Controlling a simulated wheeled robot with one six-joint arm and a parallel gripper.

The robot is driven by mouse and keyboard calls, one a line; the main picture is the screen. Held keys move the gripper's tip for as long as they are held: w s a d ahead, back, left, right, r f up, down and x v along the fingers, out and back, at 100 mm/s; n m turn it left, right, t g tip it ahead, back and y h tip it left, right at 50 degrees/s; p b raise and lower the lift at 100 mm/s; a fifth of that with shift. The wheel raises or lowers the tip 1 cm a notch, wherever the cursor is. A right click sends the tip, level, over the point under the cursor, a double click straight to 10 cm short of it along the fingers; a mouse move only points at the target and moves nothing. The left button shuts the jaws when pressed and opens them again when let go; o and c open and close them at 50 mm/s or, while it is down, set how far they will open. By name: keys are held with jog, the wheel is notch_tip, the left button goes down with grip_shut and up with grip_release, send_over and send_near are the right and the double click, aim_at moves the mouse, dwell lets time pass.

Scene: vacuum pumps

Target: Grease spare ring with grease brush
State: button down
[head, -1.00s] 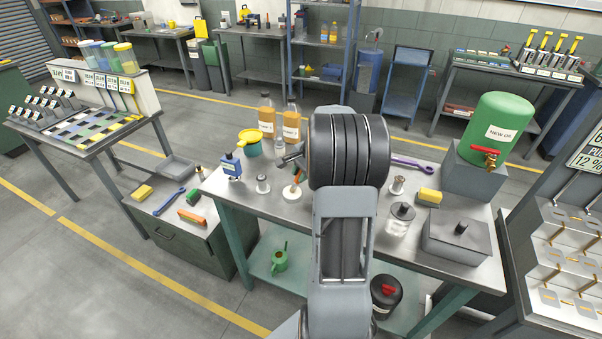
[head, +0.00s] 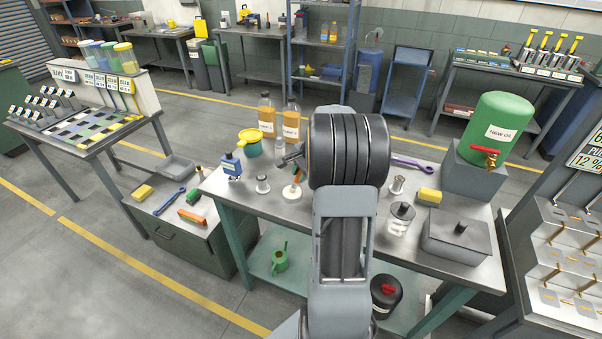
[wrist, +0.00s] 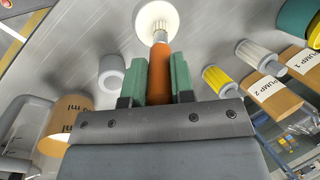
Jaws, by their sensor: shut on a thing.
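My gripper (wrist: 160,76) is shut on the orange handle of the grease brush (wrist: 161,66), between its two green finger pads. A metal collar shows beyond the handle, and the brush's far end meets a round white dish-like thing (wrist: 152,12); I cannot tell whether they touch. In the head view my gripper (head: 294,158) is partly hidden by my arm, with the orange brush handle (head: 298,174) below it and the white round thing (head: 291,192) on the metal bench (head: 270,213). I cannot make out the spare ring for certain in either view.
A glass jar (head: 400,219), grey box (head: 458,240) and green tank (head: 497,131) are to the right.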

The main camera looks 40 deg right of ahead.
jog(key=shift+r+p, duration=2.75)
jog(key=shift+r, duration=0.75)
